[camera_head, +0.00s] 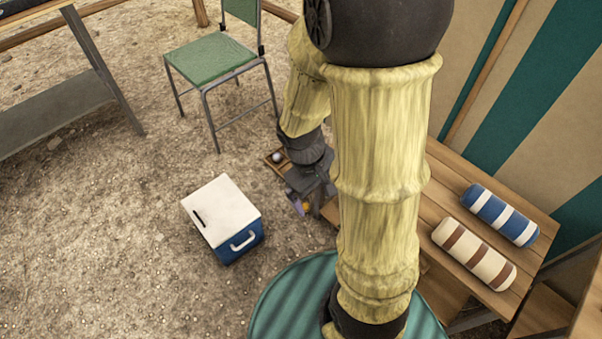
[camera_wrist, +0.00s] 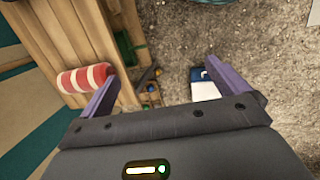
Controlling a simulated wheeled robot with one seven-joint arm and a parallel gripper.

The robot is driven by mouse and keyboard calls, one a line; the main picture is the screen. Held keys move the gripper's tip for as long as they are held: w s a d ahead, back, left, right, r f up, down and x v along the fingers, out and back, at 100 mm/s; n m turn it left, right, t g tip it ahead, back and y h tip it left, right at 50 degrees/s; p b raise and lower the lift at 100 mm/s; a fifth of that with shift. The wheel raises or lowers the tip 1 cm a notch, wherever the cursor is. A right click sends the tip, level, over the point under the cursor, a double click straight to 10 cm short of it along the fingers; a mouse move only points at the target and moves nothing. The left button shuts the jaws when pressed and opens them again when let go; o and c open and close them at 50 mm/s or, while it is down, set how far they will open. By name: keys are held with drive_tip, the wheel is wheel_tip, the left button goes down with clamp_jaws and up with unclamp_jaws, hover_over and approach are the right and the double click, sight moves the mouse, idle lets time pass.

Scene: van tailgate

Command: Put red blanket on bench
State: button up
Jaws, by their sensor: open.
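A red and white striped rolled blanket (camera_wrist: 84,78) lies on wooden planks at the left of the wrist view. It does not show in the head view. The slatted wooden bench (camera_head: 447,194) is on the right in the head view, partly hidden by my arm; wooden planks (camera_wrist: 62,30) also show in the wrist view. My gripper (camera_head: 305,196) is low, between the cooler and the bench. In the wrist view its fingers (camera_wrist: 161,69) are wide apart and empty, with the blanket outside them, left of the left finger.
A blue-white roll (camera_head: 500,215) and a cream-brown roll (camera_head: 474,253) occupy the bench's right part. A white-lidded blue cooler (camera_head: 222,212) and a green chair (camera_head: 213,58) stand on gravel. A small wooden tray with balls (camera_head: 277,157) lies by my gripper. A striped tent wall rises behind the bench.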

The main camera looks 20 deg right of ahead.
drive_tip(key=w+a+r+m+t+y, duration=0.1)
drive_tip(key=a+r+m+t+y, duration=0.1)
drive_tip(key=a+r+m+t, duration=0.1)
wheel_tip(320, 180, up, 2)
drive_tip(key=shift+w+a+m, duration=0.3)
drive_tip(key=shift+m, duration=0.3)
